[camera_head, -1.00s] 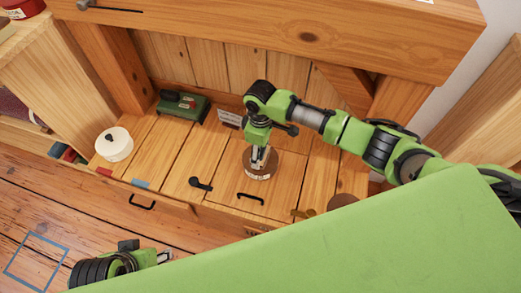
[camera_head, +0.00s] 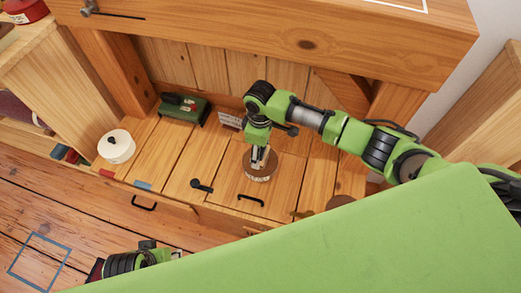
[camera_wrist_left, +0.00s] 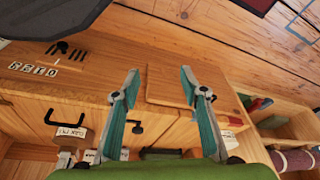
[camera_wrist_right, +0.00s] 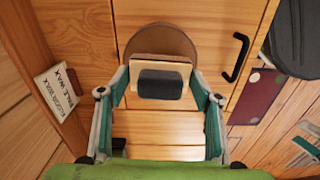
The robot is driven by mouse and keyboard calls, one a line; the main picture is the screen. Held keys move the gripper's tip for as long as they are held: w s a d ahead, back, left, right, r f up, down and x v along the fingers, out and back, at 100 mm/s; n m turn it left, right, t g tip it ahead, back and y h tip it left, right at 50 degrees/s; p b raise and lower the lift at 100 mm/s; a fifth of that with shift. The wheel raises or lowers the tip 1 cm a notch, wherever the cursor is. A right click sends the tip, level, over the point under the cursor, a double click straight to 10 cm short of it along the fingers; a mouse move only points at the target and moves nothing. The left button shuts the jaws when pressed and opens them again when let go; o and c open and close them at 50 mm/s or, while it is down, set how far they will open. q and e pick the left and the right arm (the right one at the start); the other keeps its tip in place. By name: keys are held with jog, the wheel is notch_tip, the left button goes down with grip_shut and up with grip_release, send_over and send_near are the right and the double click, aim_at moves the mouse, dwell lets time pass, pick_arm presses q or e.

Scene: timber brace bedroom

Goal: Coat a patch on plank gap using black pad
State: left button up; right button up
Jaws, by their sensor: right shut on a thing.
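My right gripper (camera_head: 260,165) is shut on a pale wooden block with a black pad (camera_wrist_right: 160,85), pointing down over a round brown disc (camera_head: 256,176) on the planked surface (camera_head: 222,172). In the right wrist view the disc (camera_wrist_right: 160,42) shows behind the block; whether they touch I cannot tell. Seams run between the planks, but I cannot tell which one is the plank gap. My left gripper (camera_head: 178,253) is low at the left, partly hidden behind my green body. In the left wrist view its fingers (camera_wrist_left: 160,85) are apart with nothing between them.
A white lidded pot (camera_head: 116,149) and a green box (camera_head: 184,109) stand on the planks. A wax sign (camera_wrist_right: 58,88) leans at the back. Black handles (camera_head: 250,199) stick out. A thick timber beam (camera_head: 270,35) overhangs the back. Open planks lie left of my right gripper.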

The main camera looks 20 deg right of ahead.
jog(key=shift+r+p, duration=0.6)
jog(key=shift+p, duration=0.1)
jog(key=shift+r+p, duration=0.65)
jog(key=shift+p, duration=0.1)
jog(key=shift+r+p, duration=0.45)
jog(key=shift+p, duration=0.15)
jog(key=shift+r+p, duration=0.35)
jog(key=shift+p, duration=0.05)
jog(key=shift+r+p, duration=0.3)
jog(key=shift+p, duration=0.05)
jog(key=shift+r+p, duration=0.35)
jog(key=shift+p, duration=0.05)
pick_arm(q)
jog(key=s+a+f, duration=0.1)
jog(key=s+f, duration=0.3)
jog(key=f, duration=0.5)
jog(key=s+a+f+g, duration=0.1)
jog(key=s+f, duration=0.4)
jog(key=f, duration=0.5)
